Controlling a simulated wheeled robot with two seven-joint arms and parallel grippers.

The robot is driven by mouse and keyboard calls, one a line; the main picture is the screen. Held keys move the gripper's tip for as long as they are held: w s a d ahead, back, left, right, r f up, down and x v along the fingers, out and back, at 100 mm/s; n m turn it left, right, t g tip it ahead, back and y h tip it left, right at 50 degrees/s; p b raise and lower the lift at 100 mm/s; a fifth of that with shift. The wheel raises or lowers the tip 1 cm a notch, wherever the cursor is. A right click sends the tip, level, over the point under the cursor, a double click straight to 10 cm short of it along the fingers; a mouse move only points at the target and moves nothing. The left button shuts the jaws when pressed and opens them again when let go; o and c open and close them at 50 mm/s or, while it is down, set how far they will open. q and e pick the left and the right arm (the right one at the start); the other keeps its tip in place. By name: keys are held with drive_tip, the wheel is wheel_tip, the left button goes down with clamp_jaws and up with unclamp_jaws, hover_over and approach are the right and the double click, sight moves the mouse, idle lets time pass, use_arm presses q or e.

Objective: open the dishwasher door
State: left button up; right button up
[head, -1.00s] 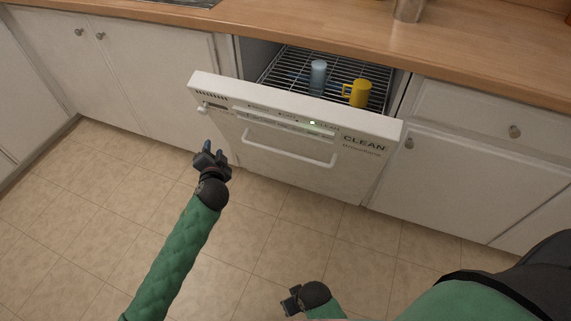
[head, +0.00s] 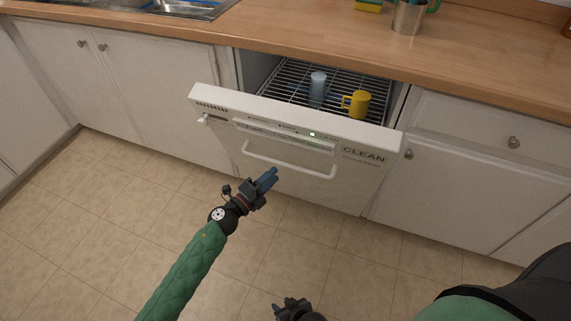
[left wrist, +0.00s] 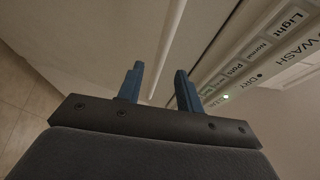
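The white dishwasher door (head: 300,167) is tilted partly open at its top, with its rack (head: 332,83) showing behind. Its white bar handle (head: 289,166) runs across the upper front.
A blue cup (head: 318,86) and a yellow mug (head: 356,104) stand in the rack. White cabinets flank the dishwasher, and a wooden counter (head: 290,36) runs above with a metal container (head: 409,16) on it. The tiled floor (head: 110,215) in front is clear.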

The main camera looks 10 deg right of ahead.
sight(285, 163)
use_arm(q)
drive_tip(key=shift+x, duration=3.45)
clamp_jaws()
